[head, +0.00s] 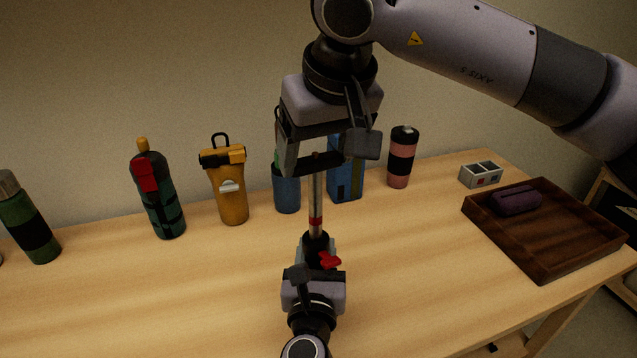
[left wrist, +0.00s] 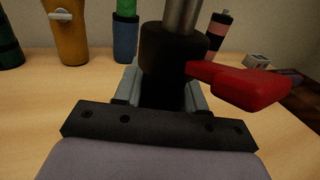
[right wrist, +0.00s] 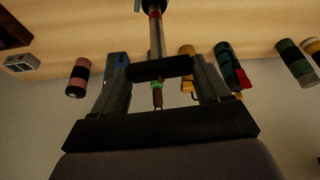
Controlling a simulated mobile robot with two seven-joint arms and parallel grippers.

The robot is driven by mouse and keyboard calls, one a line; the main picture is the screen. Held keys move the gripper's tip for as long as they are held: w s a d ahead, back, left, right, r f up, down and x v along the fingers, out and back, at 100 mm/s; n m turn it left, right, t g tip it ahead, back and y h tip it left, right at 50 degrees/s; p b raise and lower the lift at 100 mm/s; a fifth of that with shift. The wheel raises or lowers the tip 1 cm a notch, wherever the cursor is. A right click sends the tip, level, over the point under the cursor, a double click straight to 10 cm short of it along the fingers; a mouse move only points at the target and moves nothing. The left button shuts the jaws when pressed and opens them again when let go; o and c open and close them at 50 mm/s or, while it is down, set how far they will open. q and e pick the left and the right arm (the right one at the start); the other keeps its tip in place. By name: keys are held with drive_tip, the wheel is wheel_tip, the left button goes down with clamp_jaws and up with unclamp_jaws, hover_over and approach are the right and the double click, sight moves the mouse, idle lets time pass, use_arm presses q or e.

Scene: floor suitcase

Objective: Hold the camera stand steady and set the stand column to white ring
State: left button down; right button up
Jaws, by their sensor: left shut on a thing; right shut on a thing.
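The camera stand shows a silver column (head: 316,190) standing upright in the middle of the head view. A red ring (head: 316,222) is on its lower part, just above the black collar (left wrist: 172,55) with its red lever (head: 328,260). My left gripper (head: 317,252) is shut on the collar; the lever (left wrist: 240,85) sticks out to the right in the left wrist view. My right gripper (head: 318,160) is shut on the black top piece (right wrist: 160,68) of the column, above the left one. I see no white ring; the stand's foot is hidden.
Behind the stand are a yellow bottle (head: 230,190), a blue container (head: 287,190), a blue box (head: 346,175) and a pink-black bottle (head: 401,158). Green bottles (head: 163,205) stand left. A wooden tray (head: 545,262) with a purple case (head: 516,200) lies right, by a grey box (head: 481,175).

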drive_tip(key=shift+r, duration=0.5)
use_arm(q)
drive_tip(key=shift+f, duration=0.15)
use_arm(e)
drive_tip(key=o, duration=1.5)
drive_tip(key=v, duration=1.2)
drive_tip(key=shift+s, duration=0.1)
use_arm(q)
drive_tip(key=c, duration=0.6)
unclamp_jaws()
drive_tip(key=shift+o, duration=0.2)
